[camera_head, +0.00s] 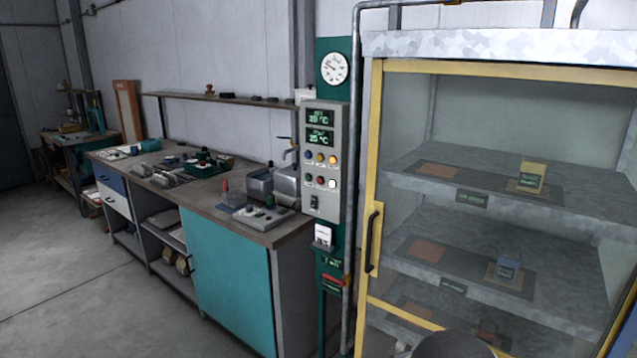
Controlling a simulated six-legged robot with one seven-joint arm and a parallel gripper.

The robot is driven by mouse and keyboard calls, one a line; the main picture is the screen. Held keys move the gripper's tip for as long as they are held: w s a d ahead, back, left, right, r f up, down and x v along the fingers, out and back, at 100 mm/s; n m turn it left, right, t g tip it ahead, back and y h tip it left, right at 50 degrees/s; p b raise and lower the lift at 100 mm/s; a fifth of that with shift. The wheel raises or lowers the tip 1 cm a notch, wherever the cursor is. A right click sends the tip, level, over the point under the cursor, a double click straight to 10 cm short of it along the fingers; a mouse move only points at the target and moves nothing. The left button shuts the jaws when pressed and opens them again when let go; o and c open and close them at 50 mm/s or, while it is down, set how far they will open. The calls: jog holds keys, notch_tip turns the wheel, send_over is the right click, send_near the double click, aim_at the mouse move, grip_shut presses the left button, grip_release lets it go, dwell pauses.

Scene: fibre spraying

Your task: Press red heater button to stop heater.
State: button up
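The grey control panel (342,168) is mounted on a green upright between the workbench and the glass cabinet. The upper row looks blue, orange and yellow. In the lower row, the small dark red button (321,180) sits between a green one and a white one. Nothing covers the button. Whether it is pressed in cannot be told at this size. My gripper is not in view.
The cabinet (375,150) has a closed yellow-framed glass door with a dark handle (374,237), and shelves holding small blocks. The workbench (285,233) carries tools and boxes left of the panel. A dark rounded shape shows at the bottom edge. The floor at left is clear.

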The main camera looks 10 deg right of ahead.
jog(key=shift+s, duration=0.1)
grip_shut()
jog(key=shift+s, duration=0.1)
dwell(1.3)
